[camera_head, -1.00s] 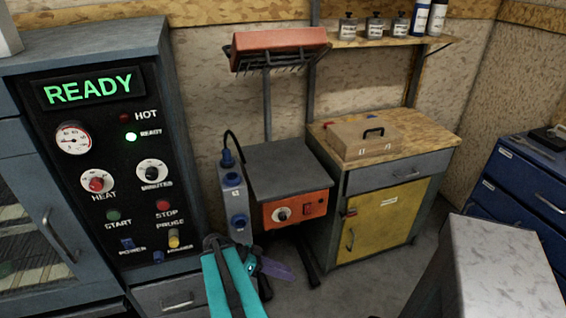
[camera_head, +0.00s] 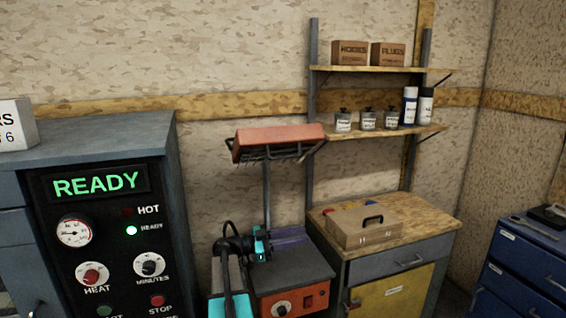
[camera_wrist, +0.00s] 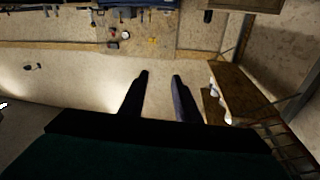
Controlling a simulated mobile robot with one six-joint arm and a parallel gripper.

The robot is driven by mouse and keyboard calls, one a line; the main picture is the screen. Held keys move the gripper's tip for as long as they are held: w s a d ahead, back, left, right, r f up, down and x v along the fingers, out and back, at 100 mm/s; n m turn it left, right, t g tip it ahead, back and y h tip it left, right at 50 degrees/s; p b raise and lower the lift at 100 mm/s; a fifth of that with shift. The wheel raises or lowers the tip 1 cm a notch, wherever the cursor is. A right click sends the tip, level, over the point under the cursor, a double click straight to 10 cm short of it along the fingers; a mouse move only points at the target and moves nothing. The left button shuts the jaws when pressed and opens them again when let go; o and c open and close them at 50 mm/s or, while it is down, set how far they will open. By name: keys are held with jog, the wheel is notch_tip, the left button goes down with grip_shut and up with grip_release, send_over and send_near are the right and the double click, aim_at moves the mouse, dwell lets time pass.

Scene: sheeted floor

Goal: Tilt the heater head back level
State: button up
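The heater head (camera_head: 278,140) is a red-orange box with a dark wire grille beneath, on a grey post above a grey-topped unit (camera_head: 290,270) with an orange control panel. Its long edge slopes a little in the head view; its exact tilt is hard to judge. My gripper (camera_head: 298,236) is below the head, above the unit's top, with its purple fingers pointing right and apart from the head. In the wrist view the two dark fingers (camera_wrist: 160,75) are spread with nothing between them. A wire grille (camera_wrist: 290,150) shows at the lower right there, probably the head's.
A wooden-topped cabinet (camera_head: 435,215) with a tan case (camera_head: 362,228) stands to the right. Shelves (camera_head: 375,133) with bottles and boxes hang behind it. A dark oven panel (camera_head: 110,225) reading READY stands left. A blue drawer chest (camera_head: 520,265) is at far right.

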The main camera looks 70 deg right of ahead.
jog(key=w+d+r+n+h+p, duration=0.1)
jog(key=w+d+r+n+h, duration=0.3)
jog(key=w+r, duration=0.65)
jog(key=h, duration=0.1)
send_near(283, 158)
jog(key=s+d, duration=0.1)
jog(key=d, duration=0.1)
jog(key=shift+s+d+r+g+p, duration=0.15)
jog(key=shift+r+g+p, duration=0.15)
jog(key=shift+g+p, duration=0.15)
jog(key=shift+p+x, duration=1.7)
jog(key=shift+x, duration=2.05)
jog(key=shift+f, duration=0.1)
